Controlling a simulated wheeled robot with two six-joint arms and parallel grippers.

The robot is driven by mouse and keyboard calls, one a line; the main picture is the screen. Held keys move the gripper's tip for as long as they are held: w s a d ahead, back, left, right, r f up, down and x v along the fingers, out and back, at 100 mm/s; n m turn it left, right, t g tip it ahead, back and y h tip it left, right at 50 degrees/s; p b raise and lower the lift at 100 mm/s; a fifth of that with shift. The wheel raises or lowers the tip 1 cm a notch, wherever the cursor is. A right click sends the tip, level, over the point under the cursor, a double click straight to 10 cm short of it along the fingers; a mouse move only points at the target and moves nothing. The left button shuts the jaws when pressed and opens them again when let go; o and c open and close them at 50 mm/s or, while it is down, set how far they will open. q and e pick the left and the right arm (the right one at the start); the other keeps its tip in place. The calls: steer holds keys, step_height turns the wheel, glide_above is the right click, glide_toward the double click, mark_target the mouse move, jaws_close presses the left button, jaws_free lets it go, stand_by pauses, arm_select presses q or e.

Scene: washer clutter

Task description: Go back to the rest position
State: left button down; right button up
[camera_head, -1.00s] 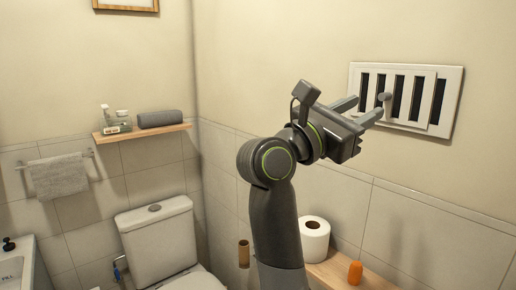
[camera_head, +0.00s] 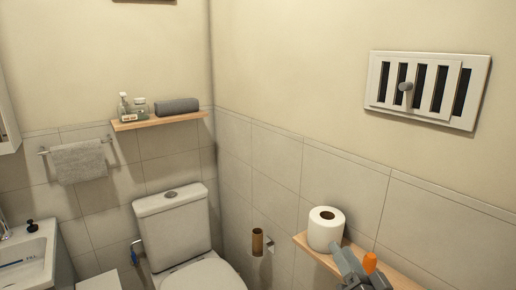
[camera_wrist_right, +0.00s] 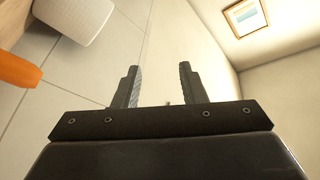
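My right gripper (camera_head: 346,258) is low in the head view, in front of the wooden shelf with the toilet roll. In the right wrist view its two fingers (camera_wrist_right: 160,86) are apart with nothing between them, so it is open and empty. The wall vent (camera_head: 482,90), a white slatted frame with a round grey knob (camera_head: 405,87), is high on the right wall, well away from the gripper. My left gripper is not in view.
A white toilet roll (camera_head: 325,230) and an orange bottle (camera_head: 370,263) stand on the wooden shelf (camera_head: 402,283), close to my right gripper. A cardboard tube (camera_head: 257,242) hangs on the wall. The toilet (camera_head: 172,232) is further left.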

steer(key=s+d+f+n+g+h, duration=0.2)
steer(key=s+d+f+g, duration=0.2)
steer(key=s+f+g, duration=0.5)
steer(key=s+d+f+n+g+h, duration=0.3)
steer(key=s+f, duration=0.5)
steer(key=f, duration=0.6)
steer(key=s+d+f+m+g+h, duration=0.1)
steer(key=s+d+f+g, duration=0.15)
steer(key=s, duration=0.35)
steer(key=s+d+f+g+h, duration=0.1)
steer(key=s+d+f+g, duration=0.1)
steer(key=s+d+f, duration=0.3)
step_height(320, 180, down, 22)
steer(key=s+g, duration=0.1)
steer(key=s, duration=0.1)
steer(key=s+a+f+g, duration=0.1)
steer(key=s+f, duration=1.3)
steer(key=f, duration=0.1)
steer(key=shift+s+a+y, duration=0.25)
steer(key=shift+y, duration=0.05)
steer(key=shift+w, duration=0.1)
